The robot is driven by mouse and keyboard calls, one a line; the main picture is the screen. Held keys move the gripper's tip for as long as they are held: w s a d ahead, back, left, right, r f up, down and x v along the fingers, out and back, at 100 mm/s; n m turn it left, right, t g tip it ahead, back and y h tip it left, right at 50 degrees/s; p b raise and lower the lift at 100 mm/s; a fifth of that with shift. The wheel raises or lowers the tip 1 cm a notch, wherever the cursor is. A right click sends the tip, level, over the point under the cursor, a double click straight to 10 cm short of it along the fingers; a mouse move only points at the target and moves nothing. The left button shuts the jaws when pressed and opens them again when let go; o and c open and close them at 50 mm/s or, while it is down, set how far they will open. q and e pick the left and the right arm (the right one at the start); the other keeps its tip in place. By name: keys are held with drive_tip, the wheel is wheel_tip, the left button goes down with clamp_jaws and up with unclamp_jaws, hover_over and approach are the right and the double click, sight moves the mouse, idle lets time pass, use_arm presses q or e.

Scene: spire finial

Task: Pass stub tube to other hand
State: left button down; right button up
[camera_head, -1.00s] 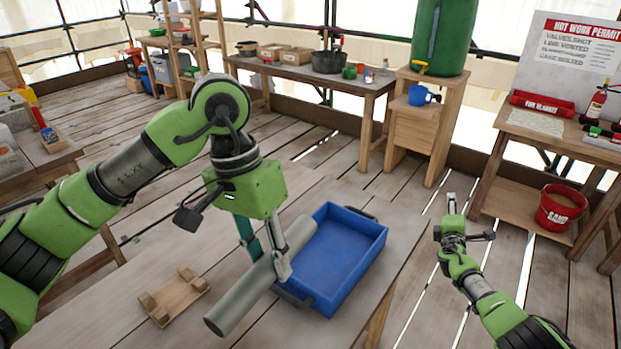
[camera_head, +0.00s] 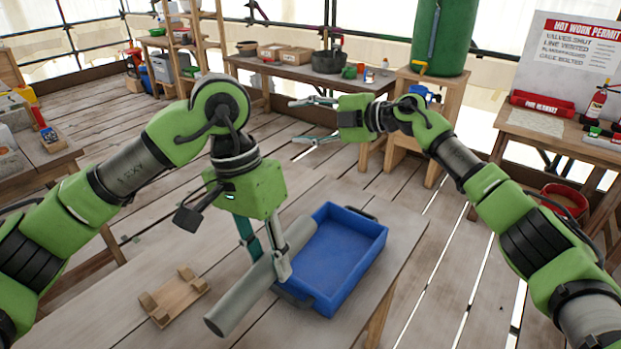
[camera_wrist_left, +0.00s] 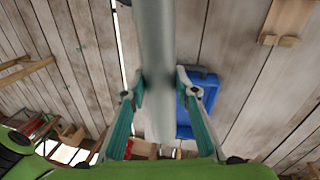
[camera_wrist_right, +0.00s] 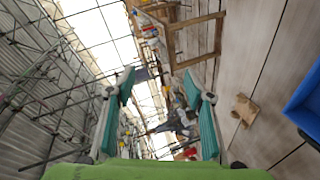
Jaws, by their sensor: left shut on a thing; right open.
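The stub tube (camera_head: 243,300) is a plain grey pipe, slanting across the left edge of the blue tray in the head view. My left gripper (camera_head: 264,266) is shut on it near its middle. In the left wrist view the tube (camera_wrist_left: 156,50) runs between the fingers of my left gripper (camera_wrist_left: 160,95). My right gripper (camera_head: 305,120) is open and empty, up and to the right of the left gripper, with its fingers pointing left. In the right wrist view my right gripper (camera_wrist_right: 158,90) has nothing between its fingers.
The blue tray (camera_head: 378,238) stands on the wooden table (camera_head: 110,285), right of the tube. A small wooden cradle (camera_head: 173,297) with raised blocks lies left of the tube. Behind are a bench (camera_head: 290,73) with a black pot and a green tank (camera_head: 440,40) on a stand.

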drive_tip(key=s+a+r+n+g, duration=0.25)
drive_tip(key=s+a+g, duration=0.25)
drive_tip(key=s, duration=0.4)
drive_tip(key=n+g+h, duration=0.1)
drive_tip(key=g+h, duration=0.5)
drive_tip(key=h, duration=0.2)
approach(286, 239)
drive_tip(key=x, duration=1.1)
drive_tip(key=shift+d, duration=0.1)
clamp_jaws()
use_arm(q)
drive_tip(key=c, duration=1.5)
unclamp_jaws()
